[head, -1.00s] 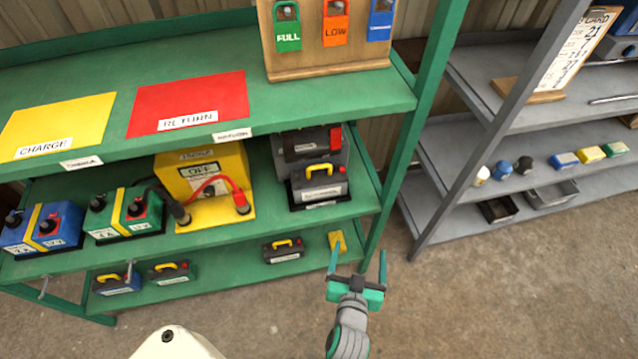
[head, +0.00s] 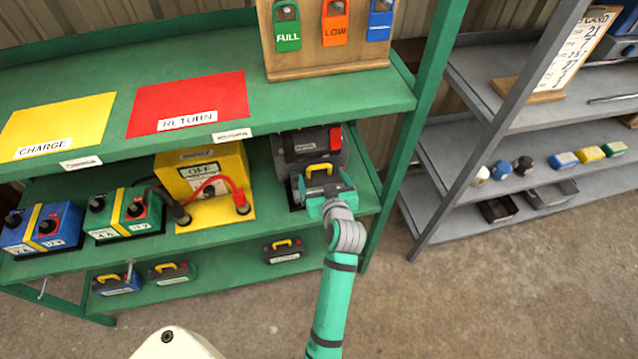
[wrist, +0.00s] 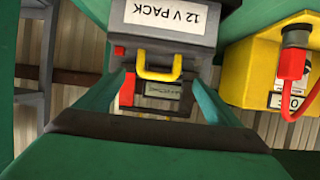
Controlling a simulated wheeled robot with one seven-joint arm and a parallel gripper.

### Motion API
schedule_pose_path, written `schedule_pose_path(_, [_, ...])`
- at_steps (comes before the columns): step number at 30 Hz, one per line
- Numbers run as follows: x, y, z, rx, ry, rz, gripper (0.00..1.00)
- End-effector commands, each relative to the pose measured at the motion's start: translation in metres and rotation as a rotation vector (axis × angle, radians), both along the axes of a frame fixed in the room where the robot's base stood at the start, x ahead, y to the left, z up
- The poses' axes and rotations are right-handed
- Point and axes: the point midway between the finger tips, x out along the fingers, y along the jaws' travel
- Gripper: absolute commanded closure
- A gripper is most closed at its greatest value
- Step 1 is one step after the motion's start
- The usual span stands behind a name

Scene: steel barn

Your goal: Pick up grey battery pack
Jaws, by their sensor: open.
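The grey battery pack stands at the right end of the green rack's middle shelf. In the head view my gripper (head: 322,184) covers most of it, and its yellow handle (head: 320,169) shows just beyond the jaws. In the wrist view the grey battery pack (wrist: 190,42) has a white "12 V PACK" label, a red button and a yellow handle (wrist: 160,74). My gripper (wrist: 158,82) is open, with one finger on each side of the handle in this view. Whether the fingers touch the pack cannot be told.
A darker pack (head: 305,146) with a red part stands right behind. A yellow charger (head: 200,165) with a red cable stands to the left. The rack's green post (head: 410,150) is close on the right. The upper shelf (head: 330,95) lies above.

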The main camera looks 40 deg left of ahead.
Motion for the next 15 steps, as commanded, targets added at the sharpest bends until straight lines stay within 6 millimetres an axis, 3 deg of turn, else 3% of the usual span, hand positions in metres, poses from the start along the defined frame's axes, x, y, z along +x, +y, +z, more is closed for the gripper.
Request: schedule_pose_path(15, [0.034,0.034,-0.022,0.001,0.001,0.001,0.13])
